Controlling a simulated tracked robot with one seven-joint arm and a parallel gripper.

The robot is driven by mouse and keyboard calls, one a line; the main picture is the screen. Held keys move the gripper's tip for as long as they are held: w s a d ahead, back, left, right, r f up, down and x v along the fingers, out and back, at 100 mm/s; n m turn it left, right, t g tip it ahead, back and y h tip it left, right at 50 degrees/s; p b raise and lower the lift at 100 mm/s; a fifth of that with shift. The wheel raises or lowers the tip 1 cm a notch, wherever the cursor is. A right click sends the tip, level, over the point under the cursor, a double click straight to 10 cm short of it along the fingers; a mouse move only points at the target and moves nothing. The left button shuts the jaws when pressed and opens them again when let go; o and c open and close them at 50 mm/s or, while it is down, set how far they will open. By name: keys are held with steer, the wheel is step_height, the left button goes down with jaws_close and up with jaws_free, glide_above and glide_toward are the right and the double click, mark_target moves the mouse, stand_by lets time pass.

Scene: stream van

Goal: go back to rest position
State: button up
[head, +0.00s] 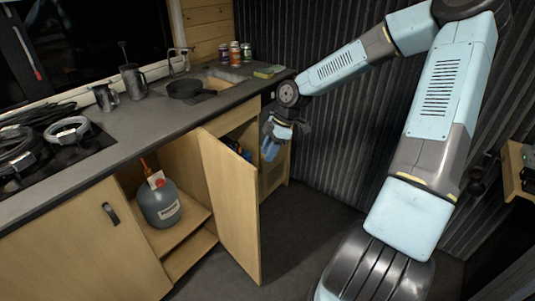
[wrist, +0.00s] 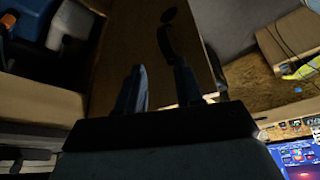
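My arm reaches from the right side of the head view across to the left. It ends in my gripper (head: 270,146), which hangs just past the open cabinet door (head: 232,205), near the counter's right end. In the wrist view my gripper (wrist: 158,90) shows two dark fingers standing apart with nothing between them. Beyond the fingers is a brown wooden panel with a dark handle-like shape (wrist: 172,38). I cannot tell whether the fingers touch the panel.
A grey gas bottle (head: 160,203) stands in the open cabinet. The counter (head: 140,112) holds a black pan (head: 186,89), mugs, several cans (head: 235,53) and coiled cables (head: 67,130). A corrugated dark wall (head: 330,120) stands behind my arm. The floor (head: 300,235) right of the door is clear.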

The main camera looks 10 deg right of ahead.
steer(key=s+d+r+m+t+h, duration=0.2)
steer(key=s+r+m+t, duration=0.1)
steer(key=s+r+m, duration=0.6)
steer(key=s+d+r+m+t+h, duration=0.2)
steer(key=s+r+m, duration=0.7)
steer(key=s+r, duration=0.9)
steer(key=shift+d+r+m+t+h, duration=0.3)
steer(key=shift+d+r+m+t, duration=0.1)
steer(key=shift+d+r, duration=0.25)
steer(key=shift+d, duration=0.1)
